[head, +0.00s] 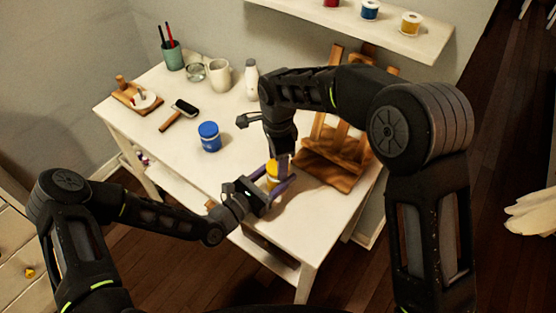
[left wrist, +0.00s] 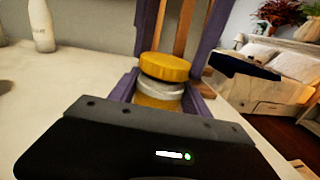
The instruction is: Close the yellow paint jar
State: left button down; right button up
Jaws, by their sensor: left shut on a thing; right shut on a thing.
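The yellow paint jar (head: 272,181) is over the front right part of the white table, partly hidden by my grippers. In the left wrist view its yellow body (left wrist: 157,102) has a pale metallic rim. The yellow lid (left wrist: 165,67) is at the top of the jar, slightly tilted, with a dark gap under part of its edge. My left gripper (head: 266,192) is shut on the jar body from the side. My right gripper (head: 281,168) reaches down from above and is shut on the lid; its purple fingers flank the lid in the left wrist view (left wrist: 178,35).
A blue paint jar (head: 209,137) stands left of my grippers on the white table (head: 180,145). A wooden easel (head: 335,150) is close on the right. A brush (head: 178,115), mug (head: 218,76), glass (head: 195,72) and white bottle (head: 251,80) are farther back.

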jog(key=shift+f, duration=0.6)
dwell(0.4)
jog(key=m, duration=0.4)
jog(key=shift+m, duration=0.4)
jog(key=m, duration=1.2)
jog(key=shift+s+f, duration=0.2)
jog(key=shift+f, duration=0.1)
jog(key=shift+o, duration=0.2)
jog(key=shift+s+d+f+m, duration=0.2)
jog(key=shift+m, duration=0.8)
jog(key=shift+r+m, duration=0.1)
jog(key=shift+m, duration=0.4)
jog(key=shift+w+a+r+m, duration=0.2)
jog(key=shift+w+r+m, duration=0.2)
jog(key=shift+w, duration=0.05)
jog(key=shift+c, duration=0.2)
